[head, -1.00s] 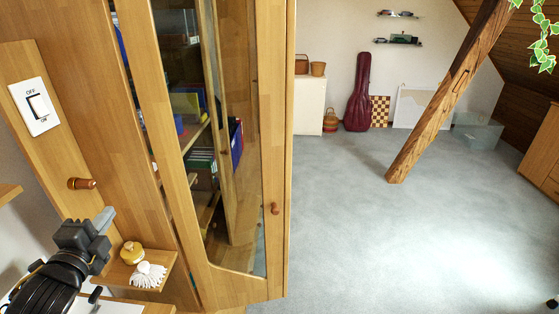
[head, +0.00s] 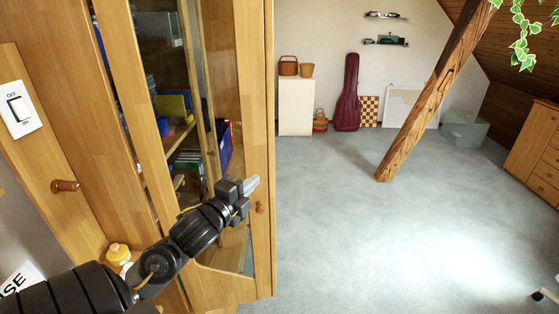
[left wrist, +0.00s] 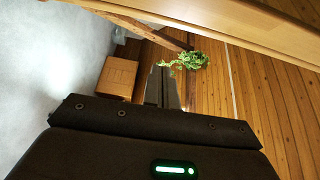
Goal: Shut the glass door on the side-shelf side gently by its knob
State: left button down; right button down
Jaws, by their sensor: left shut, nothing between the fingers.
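The glass door (head: 263,120), a wood frame around a tall pane, stands open in front of the cabinet with shelves showing through the glass. Its small round brown knob (head: 259,208) is on the right stile. My left gripper (head: 252,185) is shut and empty, in front of the door just above and left of the knob in the picture. Whether it touches the door I cannot tell. In the left wrist view a pale wooden edge (left wrist: 235,35) crosses the top right; the knob does not show there. My right gripper is not in view.
A wooden peg (head: 65,186) sticks out below the light switch (head: 17,106). A slanted timber brace (head: 435,95) stands to the right. The grey floor between is clear.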

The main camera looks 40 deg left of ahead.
aim_at(270, 159)
pick_arm(q)
jog(key=w+a+p, duration=0.1)
jog(key=w, duration=0.3)
jog(key=w+a+p, duration=0.1)
jog(key=w, duration=0.2)
jog(key=w+a+p, duration=0.1)
jog(key=w, duration=0.3)
jog(key=shift+w+a+r, duration=0.15)
jog(key=shift+w+a, duration=0.05)
jog(key=shift+w, duration=0.15)
jog(key=shift+w+a, duration=0.3)
jog(key=shift+a, duration=0.2)
jog(key=shift+d, duration=0.1)
